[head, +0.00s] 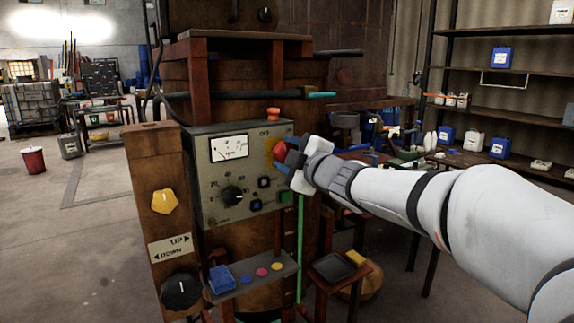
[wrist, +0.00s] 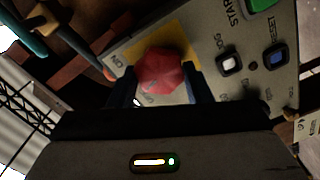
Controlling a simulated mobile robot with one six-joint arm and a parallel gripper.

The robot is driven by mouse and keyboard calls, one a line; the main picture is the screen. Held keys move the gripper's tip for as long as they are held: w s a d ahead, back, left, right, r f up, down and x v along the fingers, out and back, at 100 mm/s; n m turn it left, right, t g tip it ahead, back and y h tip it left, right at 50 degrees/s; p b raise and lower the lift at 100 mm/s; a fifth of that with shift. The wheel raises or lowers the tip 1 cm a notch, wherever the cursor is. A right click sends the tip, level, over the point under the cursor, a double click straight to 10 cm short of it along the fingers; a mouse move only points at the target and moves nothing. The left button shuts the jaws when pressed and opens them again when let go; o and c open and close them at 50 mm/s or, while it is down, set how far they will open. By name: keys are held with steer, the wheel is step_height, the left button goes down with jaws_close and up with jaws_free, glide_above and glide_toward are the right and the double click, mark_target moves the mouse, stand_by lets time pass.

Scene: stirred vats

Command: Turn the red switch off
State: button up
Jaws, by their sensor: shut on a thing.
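The red switch (head: 280,148) is a faceted knob on a yellow plate, at the right side of the grey control panel (head: 215,190). In the wrist view the red switch (wrist: 160,72) sits between the two dark fingers of my gripper (wrist: 163,85), with "ON" lettering to its left. My gripper (head: 289,158) reaches the panel from the right and is shut on the red switch. The gripper hides part of the switch in the head view.
An orange-red button (head: 273,114) tops the panel. A gauge (head: 229,148), a black dial (head: 232,195) and a green button (head: 285,197) are on its face. A yellow knob (head: 165,201) is on the wooden post at left. A shelf with coloured buttons (head: 255,277) juts out below.

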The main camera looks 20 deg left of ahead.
steer(key=n+b, duration=0.3)
steer(key=n, duration=0.2)
steer(key=shift+f, duration=0.1)
stand_by(0.5)
steer(key=o, duration=1)
steer(key=shift+d, duration=0.1)
steer(key=v, duration=0.7)
steer(key=shift+s+d+p, duration=0.2)
steer(key=shift+s+p, duration=0.1)
